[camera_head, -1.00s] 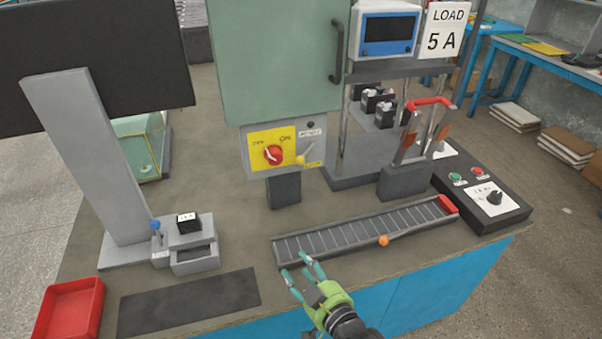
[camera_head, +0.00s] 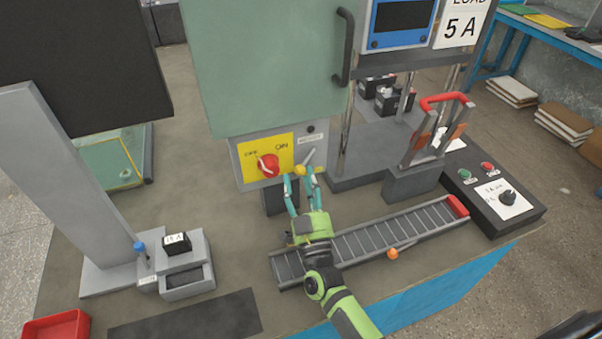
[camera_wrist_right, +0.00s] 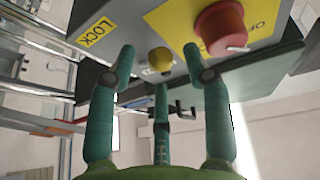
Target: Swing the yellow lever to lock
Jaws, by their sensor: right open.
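The yellow lever's ball knob (camera_head: 300,170) sits on a short grey arm on the front panel below the green cabinet door (camera_head: 265,60). In the right wrist view the knob (camera_wrist_right: 161,60) lies between my finger tips. A yellow LOCK label (camera_wrist_right: 97,31) is to its left there, and a red rotary switch (camera_wrist_right: 222,28) to its right. My right gripper (camera_head: 299,176) is open, its fingers pointing up at the panel around the knob. I cannot tell whether they touch it. The red switch also shows in the head view (camera_head: 268,165). My left gripper is out of view.
A fixture with a red handle (camera_head: 444,101) and a control box (camera_head: 490,190) stand to the right. A small battery stand (camera_head: 187,285) is at left.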

